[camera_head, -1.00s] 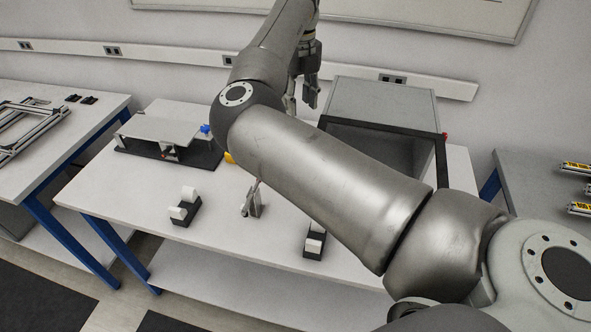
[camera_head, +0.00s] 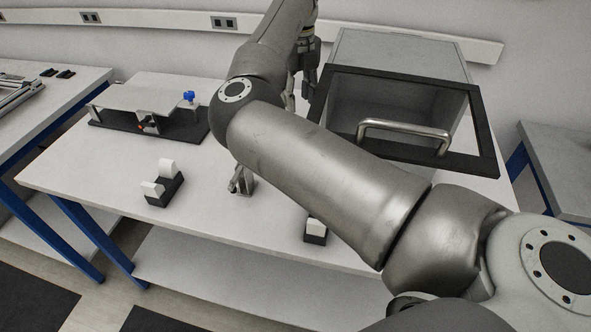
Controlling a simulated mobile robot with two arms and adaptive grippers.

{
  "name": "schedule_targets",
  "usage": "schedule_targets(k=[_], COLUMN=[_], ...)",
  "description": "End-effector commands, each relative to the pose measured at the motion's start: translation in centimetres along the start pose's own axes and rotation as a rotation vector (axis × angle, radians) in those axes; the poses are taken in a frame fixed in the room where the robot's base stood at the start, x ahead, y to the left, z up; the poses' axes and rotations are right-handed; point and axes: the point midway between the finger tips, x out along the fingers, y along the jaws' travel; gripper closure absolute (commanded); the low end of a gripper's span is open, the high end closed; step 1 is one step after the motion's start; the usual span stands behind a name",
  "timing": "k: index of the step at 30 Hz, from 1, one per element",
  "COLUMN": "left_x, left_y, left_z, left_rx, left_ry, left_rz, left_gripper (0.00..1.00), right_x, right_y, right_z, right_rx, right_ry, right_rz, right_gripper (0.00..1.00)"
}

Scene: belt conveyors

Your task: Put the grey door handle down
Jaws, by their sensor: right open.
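The grey door handle (camera_head: 405,129) is a bent metal bar on the black-framed door (camera_head: 488,135) at the front of a grey box (camera_head: 400,55). It runs across the lower part of the frame. My right gripper (camera_head: 300,94) points down beyond my own arm, to the left of the handle and apart from it. It is open, with nothing seen between its fingers. My forearm hides the lower left of the door and part of the table. My left gripper is out of view.
The white table (camera_head: 100,185) holds a black-based fixture (camera_head: 185,130) with a blue knob (camera_head: 189,97), a black holder with white blocks (camera_head: 163,185), a small metal piece (camera_head: 241,182) and another black-and-white block (camera_head: 316,231). Another table (camera_head: 560,165) stands at the right.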

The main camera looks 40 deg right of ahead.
Motion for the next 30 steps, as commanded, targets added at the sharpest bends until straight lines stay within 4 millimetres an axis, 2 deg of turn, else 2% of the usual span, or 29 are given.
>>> schedule_targets(k=[1,6,9,14,24,30], left_x=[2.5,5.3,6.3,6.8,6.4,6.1], left_y=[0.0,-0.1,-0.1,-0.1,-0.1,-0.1], left_z=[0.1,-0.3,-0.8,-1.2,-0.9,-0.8], left_rx=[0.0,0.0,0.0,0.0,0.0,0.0], left_ry=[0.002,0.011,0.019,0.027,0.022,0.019], left_rz=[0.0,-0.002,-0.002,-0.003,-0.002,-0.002], left_gripper=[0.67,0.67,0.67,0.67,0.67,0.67], right_x=[2.5,5.3,6.2,7.0,11.6,13.2], right_y=[0.0,0.0,0.0,0.0,0.0,-0.2], right_z=[0.0,0.0,0.0,0.0,0.0,0.0], right_rx=[0.0,0.0,0.0,0.0,0.0,0.0], right_ry=[-0.001,-0.001,-0.001,0.0,0.001,0.001], right_rz=[0.0,0.0,0.0,0.0,0.001,0.001], right_gripper=[0.59,0.59,0.59,0.59,0.59,0.59])
